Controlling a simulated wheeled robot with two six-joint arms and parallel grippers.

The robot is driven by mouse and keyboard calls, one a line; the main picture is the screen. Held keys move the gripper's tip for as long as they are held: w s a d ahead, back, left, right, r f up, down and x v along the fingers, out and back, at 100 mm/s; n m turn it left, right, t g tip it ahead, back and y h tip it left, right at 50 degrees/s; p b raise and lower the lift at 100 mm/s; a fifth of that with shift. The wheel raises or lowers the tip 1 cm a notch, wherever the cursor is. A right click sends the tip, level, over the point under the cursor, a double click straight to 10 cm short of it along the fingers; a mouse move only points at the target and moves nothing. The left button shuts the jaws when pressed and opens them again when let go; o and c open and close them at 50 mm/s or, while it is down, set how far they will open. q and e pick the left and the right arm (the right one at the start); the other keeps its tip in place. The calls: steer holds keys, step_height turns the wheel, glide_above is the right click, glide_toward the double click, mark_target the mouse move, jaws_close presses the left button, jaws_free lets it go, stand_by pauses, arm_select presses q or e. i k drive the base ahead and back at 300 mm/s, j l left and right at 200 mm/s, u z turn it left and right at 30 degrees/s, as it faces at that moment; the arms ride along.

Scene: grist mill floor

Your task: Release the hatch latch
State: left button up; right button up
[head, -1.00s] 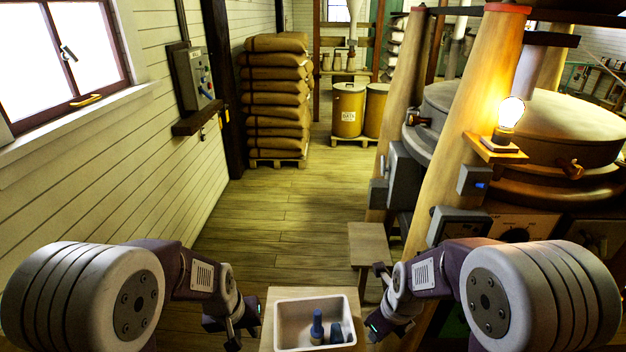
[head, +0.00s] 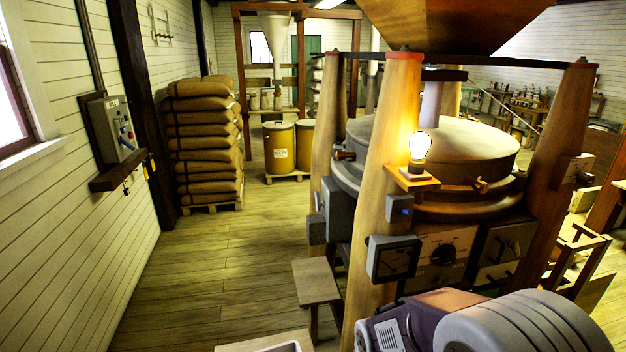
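No part is plainly identifiable as the hatch latch. The millstone housing (head: 455,145) stands right of centre. On its base, a dark square panel (head: 489,242) carries a small handle-like fitting (head: 508,247), too small to tell if it is a latch. A paler panel (head: 485,277) with another small fitting sits below it. A panel with a round black knob (head: 443,254) is to the left. Two wooden-looking knobs (head: 480,185) (head: 344,156) stick out of the housing's rim. Neither gripper shows; only my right arm is at the bottom right.
A lit bulb (head: 420,147) sits on a leg shelf. Stacked sacks (head: 203,140) and yellow bins (head: 280,147) are behind. A white tray's edge (head: 290,346) shows at the bottom. The left floor is clear.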

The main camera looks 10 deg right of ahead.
mark_target(514, 245)
steer(key=z, duration=1.95)
